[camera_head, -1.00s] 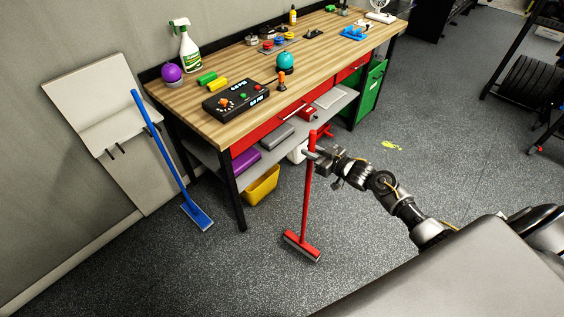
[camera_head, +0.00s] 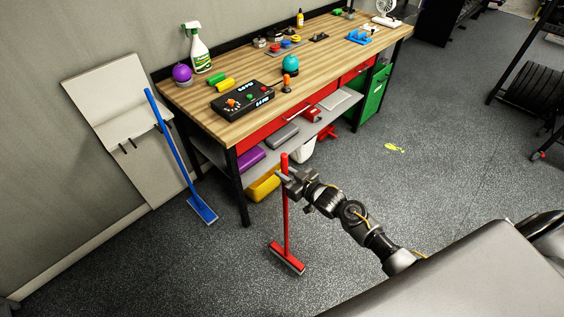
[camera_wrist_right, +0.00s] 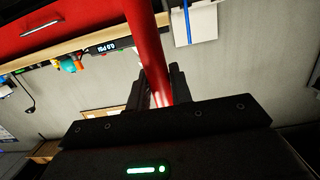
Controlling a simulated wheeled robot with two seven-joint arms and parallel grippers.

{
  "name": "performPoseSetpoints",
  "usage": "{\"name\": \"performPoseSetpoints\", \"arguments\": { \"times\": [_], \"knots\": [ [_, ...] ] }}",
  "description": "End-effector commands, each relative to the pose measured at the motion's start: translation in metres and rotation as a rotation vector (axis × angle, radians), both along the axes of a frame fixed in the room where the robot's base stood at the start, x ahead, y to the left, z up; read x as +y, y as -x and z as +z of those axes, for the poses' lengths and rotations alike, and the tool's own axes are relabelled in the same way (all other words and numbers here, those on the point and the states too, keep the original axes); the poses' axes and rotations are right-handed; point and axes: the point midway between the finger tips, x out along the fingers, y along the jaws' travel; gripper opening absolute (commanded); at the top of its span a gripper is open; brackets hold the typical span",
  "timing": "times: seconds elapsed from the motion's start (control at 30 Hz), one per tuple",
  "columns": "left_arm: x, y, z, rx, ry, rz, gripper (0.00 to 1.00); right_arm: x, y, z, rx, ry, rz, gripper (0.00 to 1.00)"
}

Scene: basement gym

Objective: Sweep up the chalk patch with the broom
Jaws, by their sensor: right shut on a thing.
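A red broom (camera_head: 286,222) stands nearly upright in the head view, its red head (camera_head: 287,258) at the floor. My right gripper (camera_head: 286,178) is shut on the upper part of its handle. In the right wrist view the red handle (camera_wrist_right: 147,50) runs between the fingers of my right gripper (camera_wrist_right: 158,85). The yellow-green chalk patch (camera_head: 394,148) lies on the grey floor to the right of the workbench, well apart from the broom head. My left gripper is not in view.
A wooden-topped workbench (camera_head: 236,122) with many items stands along the wall. A blue broom (camera_head: 172,150) leans at a pale board (camera_head: 85,90) on the left. A green cabinet (camera_head: 371,92) is under the bench's right end. The floor around the chalk is clear.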

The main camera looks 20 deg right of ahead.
Motion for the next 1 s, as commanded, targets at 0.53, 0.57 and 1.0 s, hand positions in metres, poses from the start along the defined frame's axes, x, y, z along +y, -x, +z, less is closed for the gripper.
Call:
{"name": "performPoseSetpoints", "arguments": {
  "times": [0.53, 0.57, 1.0],
  "knots": [
    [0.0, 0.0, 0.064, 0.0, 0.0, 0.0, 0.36, 0.022, -0.001, 0.067, -0.004, -0.001, 0.008, 0.0],
    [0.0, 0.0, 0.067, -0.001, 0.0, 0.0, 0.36, 0.023, -0.001, 0.071, -0.004, -0.002, 0.009, 0.0],
    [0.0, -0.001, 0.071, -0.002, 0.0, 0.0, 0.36, 0.024, -0.002, 0.076, -0.004, -0.001, 0.011, 0.0]
  ]
}}
